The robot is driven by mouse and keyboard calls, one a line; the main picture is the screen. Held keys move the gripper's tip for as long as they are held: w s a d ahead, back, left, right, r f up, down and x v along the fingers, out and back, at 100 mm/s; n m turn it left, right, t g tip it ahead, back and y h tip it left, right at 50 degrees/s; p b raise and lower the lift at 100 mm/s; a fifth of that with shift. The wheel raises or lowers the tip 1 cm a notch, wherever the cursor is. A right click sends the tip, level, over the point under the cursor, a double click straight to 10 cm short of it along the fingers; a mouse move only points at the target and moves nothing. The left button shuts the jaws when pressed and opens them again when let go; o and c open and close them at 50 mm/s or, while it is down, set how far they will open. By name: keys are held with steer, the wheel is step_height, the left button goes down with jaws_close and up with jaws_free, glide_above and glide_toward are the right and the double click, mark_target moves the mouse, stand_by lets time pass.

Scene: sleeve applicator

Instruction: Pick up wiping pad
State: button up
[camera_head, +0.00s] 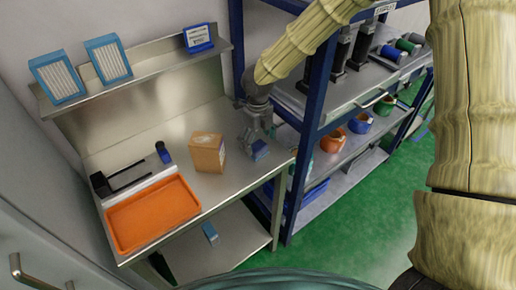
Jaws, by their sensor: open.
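A small blue block (261,149), which looks like the wiping pad, is at the right end of the steel workbench, near the front edge. My gripper (255,137) is open and comes down from above, just over and beside this block. The fingers and the block overlap in the picture, so I cannot tell whether they touch or whether the block lies between the fingers. The view is small and the pad's far side is hidden by my gripper.
A cardboard box (207,152) stands left of my gripper. An orange tray (152,213), a black-and-grey fixture (125,180) and a small blue-and-black item (163,152) are further left. A blue-framed rack (312,110) with cups and bottles stands close on the right.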

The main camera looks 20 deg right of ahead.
mark_target(258, 145)
steer(key=shift+f+p, duration=0.6)
steer(key=shift+f, duration=1.45)
steer(key=c, duration=1.1)
